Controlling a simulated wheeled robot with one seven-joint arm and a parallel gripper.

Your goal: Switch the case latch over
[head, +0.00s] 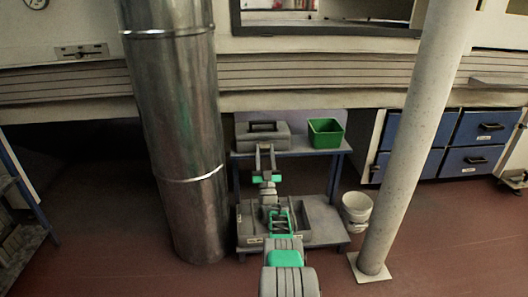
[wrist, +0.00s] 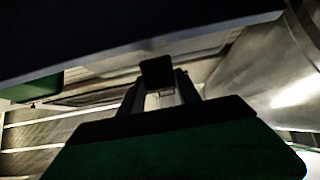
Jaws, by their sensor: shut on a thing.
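The grey case (head: 250,138) with a dark handle on top sits on the left of the bench top in the head view. My gripper (head: 264,148) is at the front face of the case, reaching from below. In the wrist view, which looks upside down, my gripper (wrist: 158,88) is shut on a small dark piece, the case latch (wrist: 156,72), between its fingertips. The latch is too dark to read its position, and in the head view my gripper hides it.
A green bin (head: 325,133) stands right of the case on the bench (head: 300,153). A large metal pipe (head: 178,120) rises close on the left. A pale post (head: 410,140) and a white bucket (head: 356,210) stand on the right. A lower shelf (head: 322,238) lies under my arm.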

